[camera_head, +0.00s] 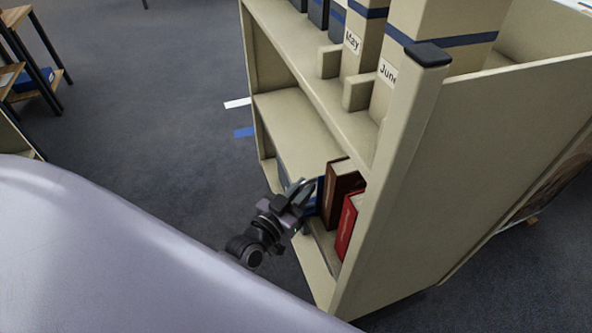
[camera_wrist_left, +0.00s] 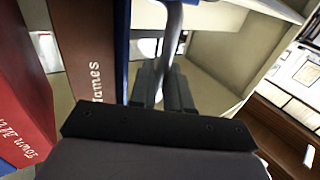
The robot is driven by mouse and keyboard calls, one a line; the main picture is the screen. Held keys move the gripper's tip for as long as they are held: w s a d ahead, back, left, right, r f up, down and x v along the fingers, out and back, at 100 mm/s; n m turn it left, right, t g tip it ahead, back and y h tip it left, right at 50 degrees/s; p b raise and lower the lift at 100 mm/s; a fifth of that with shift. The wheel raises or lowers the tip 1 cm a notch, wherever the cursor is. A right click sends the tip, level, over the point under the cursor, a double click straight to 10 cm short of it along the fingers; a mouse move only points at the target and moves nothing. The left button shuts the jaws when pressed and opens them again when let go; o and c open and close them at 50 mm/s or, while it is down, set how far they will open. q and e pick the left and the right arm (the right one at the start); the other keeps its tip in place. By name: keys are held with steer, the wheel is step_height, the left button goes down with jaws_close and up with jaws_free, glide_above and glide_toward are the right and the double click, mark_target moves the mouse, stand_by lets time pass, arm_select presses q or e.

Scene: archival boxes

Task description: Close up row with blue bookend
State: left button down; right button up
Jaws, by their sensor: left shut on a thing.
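The blue bookend (camera_head: 319,196) stands on the lower shelf, against the left side of a dark brown book (camera_head: 343,189). In the left wrist view its blue upright (camera_wrist_left: 122,45) shows beside the brown book (camera_wrist_left: 92,50). A red book (camera_head: 348,225) is at the near end of the row and also shows at the left of the wrist view (camera_wrist_left: 22,95). My left gripper (camera_head: 303,190) reaches into the shelf from the left and is shut on the bookend. In the wrist view its fingers (camera_wrist_left: 165,88) partly hide the grip. My right gripper is not in view.
The beige shelf unit (camera_head: 470,150) has a tall near post beside the red book. Boxes labelled May (camera_head: 360,35) and June (camera_head: 440,20) stand on the shelf above. The lower shelf (camera_head: 295,120) has free room beyond the bookend. A wooden rack (camera_head: 25,60) stands far left.

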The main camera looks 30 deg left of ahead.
arm_select(q)
steer(key=shift+s+d, duration=0.35)
steer(key=shift+d, duration=0.1)
steer(key=c, duration=1.3)
jaws_free()
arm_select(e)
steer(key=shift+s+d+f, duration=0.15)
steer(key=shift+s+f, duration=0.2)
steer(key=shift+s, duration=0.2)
arm_select(q)
steer(key=shift+s+a+p, duration=0.15)
steer(key=shift+s+p, duration=0.1)
steer(key=shift+s, duration=0.95)
steer(key=shift+s+a+p, duration=0.2)
steer(key=shift+s, duration=1)
steer(key=shift+s+a+p, duration=0.15)
steer(key=shift+s+p, duration=0.1)
steer(key=shift+s, duration=0.95)
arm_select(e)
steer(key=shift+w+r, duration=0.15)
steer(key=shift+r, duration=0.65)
